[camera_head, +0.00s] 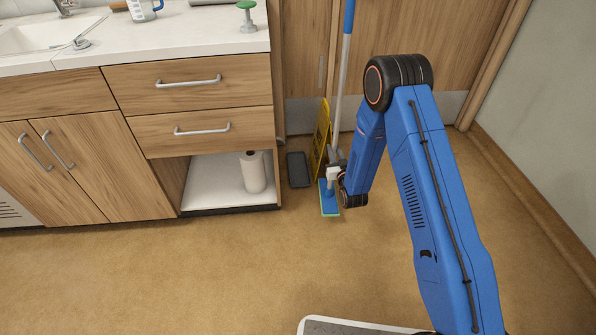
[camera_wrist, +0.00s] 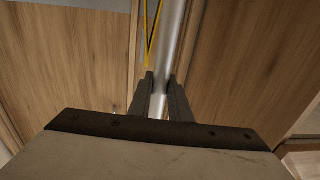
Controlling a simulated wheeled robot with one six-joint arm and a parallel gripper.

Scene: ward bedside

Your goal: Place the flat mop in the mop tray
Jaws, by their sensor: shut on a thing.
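The flat mop has a blue head with a green edge (camera_head: 329,198) and a long grey pole (camera_head: 340,90) with a blue grip at the top. My gripper (camera_head: 334,168) is shut on the pole low down, a little above the head. In the wrist view my two dark fingers (camera_wrist: 160,80) close on either side of the silver pole (camera_wrist: 172,35). The pole stands nearly upright. I cannot tell whether the head touches the floor. The dark grey mop tray (camera_head: 298,169) lies on the floor left of the mop head, beside the cabinet.
A yellow floor sign (camera_head: 320,138) stands upright between tray and mop; its edge shows in the wrist view (camera_wrist: 151,35). The cabinet (camera_head: 200,95) bounds the left, with a paper roll (camera_head: 253,172) on its low shelf. Wooden doors (camera_head: 420,45) stand behind. The front floor is clear.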

